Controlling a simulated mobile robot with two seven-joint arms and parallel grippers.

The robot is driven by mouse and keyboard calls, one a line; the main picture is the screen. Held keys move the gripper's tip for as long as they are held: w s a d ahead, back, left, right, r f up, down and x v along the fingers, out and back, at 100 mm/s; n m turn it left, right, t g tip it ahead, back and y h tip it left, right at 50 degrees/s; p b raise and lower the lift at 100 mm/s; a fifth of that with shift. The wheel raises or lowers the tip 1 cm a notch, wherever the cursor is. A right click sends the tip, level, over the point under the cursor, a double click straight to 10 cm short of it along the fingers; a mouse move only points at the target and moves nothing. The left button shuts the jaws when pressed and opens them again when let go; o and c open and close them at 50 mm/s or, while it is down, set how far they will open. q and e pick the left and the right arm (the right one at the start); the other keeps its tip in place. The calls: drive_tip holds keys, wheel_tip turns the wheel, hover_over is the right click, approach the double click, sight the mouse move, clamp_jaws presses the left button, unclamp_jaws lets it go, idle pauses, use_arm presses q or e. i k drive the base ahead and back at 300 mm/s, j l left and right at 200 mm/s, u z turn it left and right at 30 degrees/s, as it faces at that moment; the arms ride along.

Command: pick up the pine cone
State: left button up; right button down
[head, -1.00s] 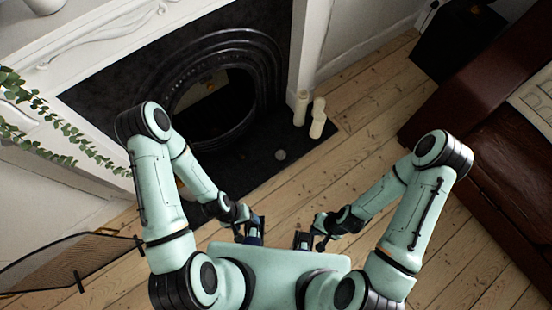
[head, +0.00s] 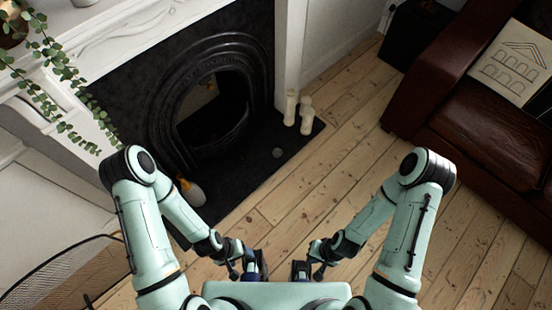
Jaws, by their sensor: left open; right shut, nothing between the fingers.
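I cannot clearly make out a pine cone. A small round greyish thing (head: 277,153) lies on the black hearth, too small to identify. My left gripper (head: 254,268) is low in the view, over the floorboards near my body, open and empty. My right gripper (head: 301,270) is just to its right, shut with nothing visible in it. Both are well apart from the round thing.
A black hearth (head: 240,185) fronts the fireplace (head: 212,112). Pale candles (head: 305,115) stand at its right end. A white and yellow thing (head: 190,191) is partly behind my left arm. A mesh screen (head: 65,280) stands lower left, a brown sofa (head: 480,120) right. Floorboards between are clear.

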sight(277, 153)
drive_tip(key=i+l+u, duration=0.15)
drive_tip(key=i+l, duration=0.3)
drive_tip(key=i+l+u, duration=0.1)
drive_tip(key=i+l, duration=0.3)
drive_tip(key=i+l+u, duration=0.15)
drive_tip(key=i+l, duration=0.2)
drive_tip(key=l, duration=0.25)
drive_tip(key=i+l, duration=0.25)
drive_tip(key=i, duration=0.2)
drive_tip(key=u, duration=0.05)
